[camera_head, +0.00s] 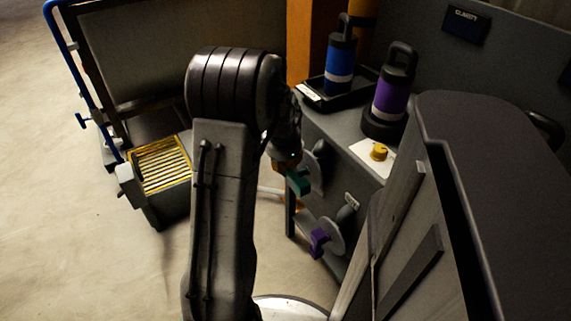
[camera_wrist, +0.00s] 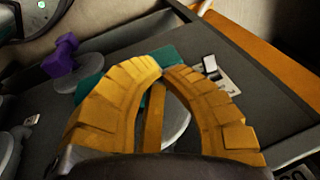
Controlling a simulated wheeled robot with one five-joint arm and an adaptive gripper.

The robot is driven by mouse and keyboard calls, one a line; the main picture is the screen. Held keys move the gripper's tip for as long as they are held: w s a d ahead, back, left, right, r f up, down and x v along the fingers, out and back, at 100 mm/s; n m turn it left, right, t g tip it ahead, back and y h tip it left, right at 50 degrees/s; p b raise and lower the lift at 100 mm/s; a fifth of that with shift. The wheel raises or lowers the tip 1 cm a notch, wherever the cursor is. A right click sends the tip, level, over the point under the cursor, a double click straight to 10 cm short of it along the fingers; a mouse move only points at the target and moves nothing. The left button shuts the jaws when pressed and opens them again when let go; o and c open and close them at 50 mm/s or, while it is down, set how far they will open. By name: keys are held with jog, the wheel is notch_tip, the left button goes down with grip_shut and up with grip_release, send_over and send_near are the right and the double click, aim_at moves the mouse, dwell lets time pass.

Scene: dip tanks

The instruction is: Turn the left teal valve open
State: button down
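The teal valve (camera_head: 298,183) sticks out from the side of the grey tank bench, in front of a pale round disc. My gripper (camera_head: 287,163) is right at it, with my arm hiding part of the view. In the wrist view, my gripper's yellow fingers (camera_wrist: 161,72) curve together and their tips look closed, with no teal visible between them. The teal valve's handle (camera_wrist: 92,91) shows behind the left finger and past the tips. I cannot tell whether the fingers touch it. The grey disc (camera_wrist: 176,122) shows between the fingers.
A purple valve (camera_head: 319,241) sits nearer on the same bench side; it also shows in the wrist view (camera_wrist: 62,55). Blue (camera_head: 340,65) and purple (camera_head: 391,95) handled canisters and a yellow button (camera_head: 379,152) are on top. A yellow-slatted bin (camera_head: 160,168) stands left on open floor.

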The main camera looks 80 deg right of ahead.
jog(key=shift+w+d+f+b, duration=0.2)
jog(key=shift+f+b, duration=0.1)
jog(key=shift+f, duration=0.2)
jog(key=shift+w+d+f+b, duration=0.15)
jog(key=shift+f+b, duration=0.1)
jog(key=shift+f, duration=0.2)
dwell(0.6)
jog(key=shift+f, duration=0.1)
jog(key=shift+a+f+b, duration=0.1)
jog(key=shift+f+b, duration=0.55)
jog(key=shift+f, duration=0.35)
